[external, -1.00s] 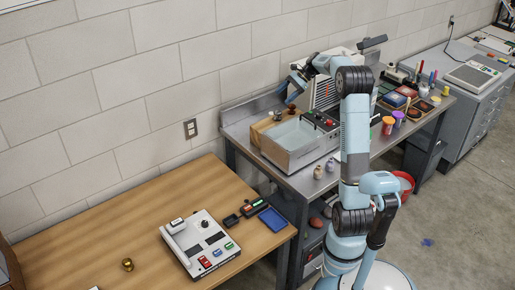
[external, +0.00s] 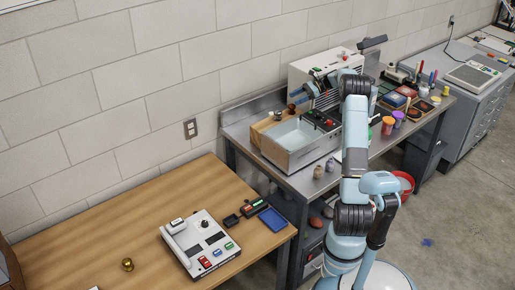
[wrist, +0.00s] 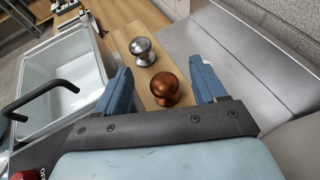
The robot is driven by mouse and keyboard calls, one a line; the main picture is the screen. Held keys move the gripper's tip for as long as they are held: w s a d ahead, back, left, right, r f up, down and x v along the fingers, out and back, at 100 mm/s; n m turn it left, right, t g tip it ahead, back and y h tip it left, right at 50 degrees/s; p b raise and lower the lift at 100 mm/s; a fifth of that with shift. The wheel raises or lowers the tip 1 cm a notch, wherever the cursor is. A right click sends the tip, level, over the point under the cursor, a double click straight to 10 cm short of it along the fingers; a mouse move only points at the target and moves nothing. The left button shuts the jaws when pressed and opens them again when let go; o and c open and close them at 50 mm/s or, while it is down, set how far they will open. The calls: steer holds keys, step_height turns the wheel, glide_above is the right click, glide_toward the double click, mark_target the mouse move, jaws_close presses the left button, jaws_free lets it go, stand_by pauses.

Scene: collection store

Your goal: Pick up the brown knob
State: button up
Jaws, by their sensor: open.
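The brown knob (wrist: 165,90) is a shiny copper-brown round knob on a pale wooden strip (wrist: 127,34). In the wrist view it lies between the two blue fingers of my gripper (wrist: 160,68), closer to the palm than the fingertips appear. A silver knob (wrist: 142,50) stands just beyond it on the same strip. My gripper is open and holds nothing. In the external view the brown knob (external: 291,108) shows small at the back of the wood-sided basin, with my gripper (external: 298,95) close above it. I cannot tell whether the fingers touch it.
A white basin (wrist: 50,78) lies left of the strip, with a dark bent handle (wrist: 42,100) nearby. A bare metal surface (wrist: 225,45) is on the right. In the external view a white vented machine (external: 312,70) stands behind my arm.

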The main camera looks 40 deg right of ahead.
mark_target(292, 106)
steer(key=f, duration=0.4)
steer(key=shift+w+a+f, duration=0.1)
steer(key=shift+a+f, duration=0.1)
steer(key=shift+f, duration=0.1)
steer(key=shift+x, duration=1.25)
steer(key=shift+r, duration=0.1)
steer(key=c, duration=1.1)
steer(key=shift+r, duration=0.1)
